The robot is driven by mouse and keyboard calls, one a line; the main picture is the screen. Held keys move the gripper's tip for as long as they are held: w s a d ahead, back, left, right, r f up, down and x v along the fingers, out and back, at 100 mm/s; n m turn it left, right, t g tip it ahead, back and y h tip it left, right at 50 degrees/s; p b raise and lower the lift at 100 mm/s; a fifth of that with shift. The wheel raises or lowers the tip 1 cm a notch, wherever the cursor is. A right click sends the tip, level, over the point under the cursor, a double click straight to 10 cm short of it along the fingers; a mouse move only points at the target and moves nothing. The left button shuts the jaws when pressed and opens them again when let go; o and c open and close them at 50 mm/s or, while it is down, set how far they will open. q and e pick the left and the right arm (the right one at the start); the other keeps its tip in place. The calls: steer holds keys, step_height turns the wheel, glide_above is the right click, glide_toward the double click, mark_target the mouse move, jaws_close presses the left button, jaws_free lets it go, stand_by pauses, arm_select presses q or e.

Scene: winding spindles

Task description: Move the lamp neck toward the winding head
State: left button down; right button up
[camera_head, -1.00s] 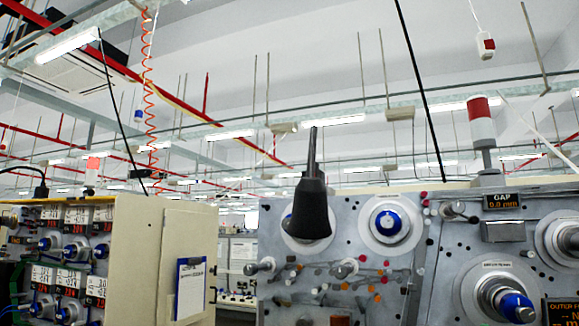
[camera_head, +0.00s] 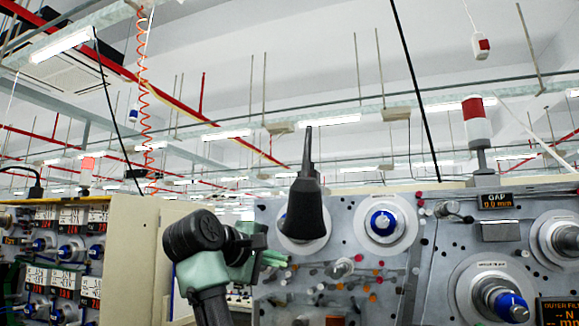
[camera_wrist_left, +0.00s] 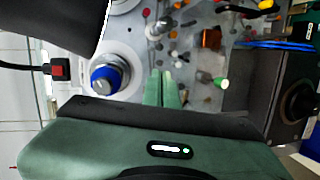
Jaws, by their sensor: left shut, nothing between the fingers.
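The lamp is a black tapered shade (camera_head: 305,212) under a thin dark neck (camera_head: 308,150), upright in front of the grey winding panel in the head view. My left gripper (camera_head: 276,258) has come in low from the left, with green fingers shut and empty. It appears just below and left of the shade's lower end; I cannot tell whether they touch. In the left wrist view the shut fingers (camera_wrist_left: 163,88) point at the panel, and a black shape (camera_wrist_left: 50,20), probably the shade, fills the upper left corner. My right gripper is not in view.
The winding panel (camera_head: 345,215) carries blue-hubbed spindles (camera_head: 384,222), several small pegs and coloured knobs. A cream cabinet (camera_head: 130,250) with meters stands at left. A red and white signal tower (camera_head: 476,120) rises at right. The space above the panel is mostly open.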

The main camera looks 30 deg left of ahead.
mark_target(306, 157)
arm_select(q)
steer(key=s+a+r+n+t+h, duration=0.1)
steer(key=s+r+t, duration=0.1)
steer(key=s+r, duration=0.55)
steer(key=s+r+n+t+h, duration=0.15)
steer(key=s+r, duration=0.25)
steer(key=r, duration=0.6)
steer(key=w+d+r+p, duration=0.2)
steer(key=w+d+p, duration=0.3)
steer(key=w+p, duration=0.3)
steer(key=shift+w+r, duration=0.2)
steer(key=shift+w, duration=1.05)
steer(key=shift+a+g, duration=0.1)
steer(key=shift+g, duration=0.15)
